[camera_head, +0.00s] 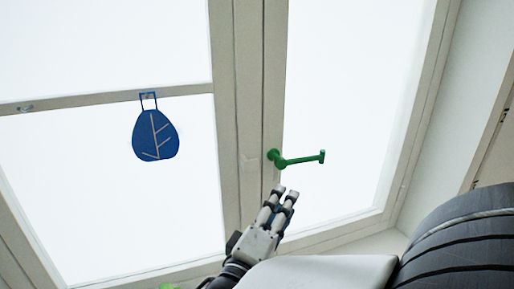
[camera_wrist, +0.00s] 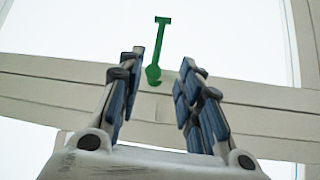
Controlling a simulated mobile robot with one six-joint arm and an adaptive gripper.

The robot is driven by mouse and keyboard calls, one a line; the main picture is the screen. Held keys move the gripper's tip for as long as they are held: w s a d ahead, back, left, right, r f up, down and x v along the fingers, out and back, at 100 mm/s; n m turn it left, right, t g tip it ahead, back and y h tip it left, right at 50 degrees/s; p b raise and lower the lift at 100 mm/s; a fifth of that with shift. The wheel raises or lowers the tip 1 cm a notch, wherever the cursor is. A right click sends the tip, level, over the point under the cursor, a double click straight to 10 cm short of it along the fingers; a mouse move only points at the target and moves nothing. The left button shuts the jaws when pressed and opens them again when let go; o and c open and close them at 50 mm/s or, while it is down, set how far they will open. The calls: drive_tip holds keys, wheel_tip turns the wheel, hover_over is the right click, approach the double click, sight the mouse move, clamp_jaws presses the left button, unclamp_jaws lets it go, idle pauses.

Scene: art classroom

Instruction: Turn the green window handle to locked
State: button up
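The green window handle (camera_head: 302,160) is mounted on the pale frame post in the head view. Its round base (camera_head: 274,157) sits on the post and its lever sticks out to the right over the bright pane, roughly level. In the wrist view the handle (camera_wrist: 160,48) lies ahead between the fingers, with its lever pointing up in that picture. My gripper (camera_head: 284,193) is just below the handle in the head view. In the wrist view my gripper (camera_wrist: 155,85) has its two fingers apart with nothing between them, short of the handle and apparently not touching it.
A blue leaf-shaped ornament (camera_head: 156,135) hangs from the crossbar (camera_head: 70,104) of the left window. The frame post (camera_head: 248,100) runs up between the panes. A slanted wall (camera_head: 455,120) stands at the right. The space around the lever looks clear.

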sight(306, 160)
drive_tip(key=p+x, duration=0.1)
drive_tip(key=x, duration=1.6)
drive_tip(key=shift+w, duration=0.2)
drive_tip(key=shift+c, duration=0.4)
clamp_jaws()
